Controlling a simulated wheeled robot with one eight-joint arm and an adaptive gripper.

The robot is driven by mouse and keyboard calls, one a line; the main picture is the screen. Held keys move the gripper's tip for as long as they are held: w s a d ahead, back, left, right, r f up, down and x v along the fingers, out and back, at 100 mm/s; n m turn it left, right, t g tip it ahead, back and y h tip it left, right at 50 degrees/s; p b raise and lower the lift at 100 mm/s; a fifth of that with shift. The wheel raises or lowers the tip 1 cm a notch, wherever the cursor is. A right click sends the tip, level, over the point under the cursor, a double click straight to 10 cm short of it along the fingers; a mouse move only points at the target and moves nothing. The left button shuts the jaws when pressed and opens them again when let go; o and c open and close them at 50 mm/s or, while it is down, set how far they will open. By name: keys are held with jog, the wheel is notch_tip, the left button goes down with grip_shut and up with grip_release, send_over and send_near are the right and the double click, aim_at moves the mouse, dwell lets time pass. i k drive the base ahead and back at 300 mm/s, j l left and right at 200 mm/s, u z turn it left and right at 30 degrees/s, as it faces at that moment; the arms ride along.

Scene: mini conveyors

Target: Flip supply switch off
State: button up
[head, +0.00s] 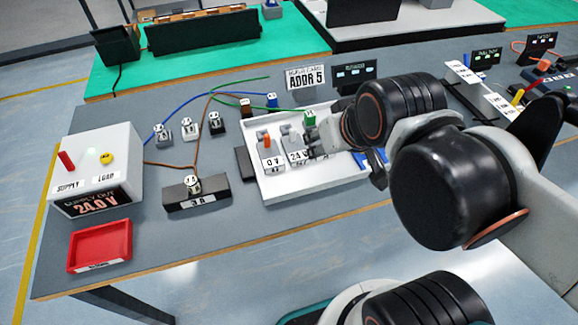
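The supply box (90,165) is a white box at the left of the bench. On its top a red switch lever (66,160) leans beside the label SUPPLY. A small green light (91,153) and a yellow knob (106,157) by the label LOAD are to its right. Its front display (97,203) reads SUPPLY OUT 24.0 V. My gripper (322,146) is far right of the box, over the white tray with terminals. It is partly hidden by my arm, and its finger opening is not clear.
The white tray (270,192) holds terminals marked 0 V and 24 V and a green plug (309,118). A 3 A fuse block (197,194) and wired plugs stand between tray and box. A red bin (99,246) is in front of the box.

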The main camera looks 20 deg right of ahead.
aim_at(63, 157)
jog(key=u, duration=1.4)
jog(key=i+j, duration=0.25)
jog(key=i+j+z, duration=0.1)
jog(key=j, duration=0.35)
jog(key=i+j, duration=0.35)
jog(key=i+j+z, duration=0.15)
jog(key=j, duration=0.25)
jog(key=i+j, duration=0.25)
jog(key=j, duration=0.15)
jog(key=i+j+z, duration=0.1)
jog(key=j, duration=0.3)
jog(key=i, duration=0.1)
